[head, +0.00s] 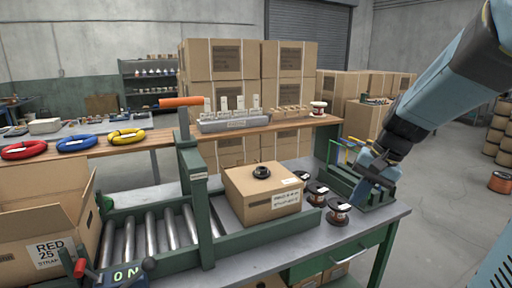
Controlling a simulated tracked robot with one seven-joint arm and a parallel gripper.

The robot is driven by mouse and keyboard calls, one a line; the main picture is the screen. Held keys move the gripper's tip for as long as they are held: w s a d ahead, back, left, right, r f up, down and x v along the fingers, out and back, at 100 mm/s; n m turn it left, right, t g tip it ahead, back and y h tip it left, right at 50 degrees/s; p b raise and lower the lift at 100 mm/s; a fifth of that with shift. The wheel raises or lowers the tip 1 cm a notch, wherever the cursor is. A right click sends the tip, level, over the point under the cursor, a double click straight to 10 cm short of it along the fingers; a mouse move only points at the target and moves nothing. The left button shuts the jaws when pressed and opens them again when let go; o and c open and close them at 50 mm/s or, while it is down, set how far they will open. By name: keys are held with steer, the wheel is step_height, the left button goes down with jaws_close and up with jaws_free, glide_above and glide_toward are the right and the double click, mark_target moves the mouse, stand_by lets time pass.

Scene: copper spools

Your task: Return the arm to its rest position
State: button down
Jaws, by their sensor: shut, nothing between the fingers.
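My gripper (376,172) is at the right end of the workbench, at the end of my blue and black arm. It is shut and empty, above or just in front of a green rack (345,180); I cannot tell whether it touches the rack. Several copper spools (339,211) with white labels stand on the bench left of my gripper. A closed cardboard box (266,203) with a small black ring (262,172) on top stands left of the spools.
A roller conveyor (150,235) with green rails and an upright post lies left of the box. An open carton (40,240) stands at far left. Behind, a wooden shelf (160,138) holds coloured coils and trays. Stacked cartons (222,60) fill the back.

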steer(key=s+a+r+n+t+h, duration=0.1)
steer(key=s+r+n+t+h, duration=0.2)
steer(key=s, duration=0.8)
steer(key=shift+s+r+n+t+h, duration=0.3)
steer(key=shift+s+r+n+t, duration=0.15)
steer(key=shift+r+n, duration=1.05)
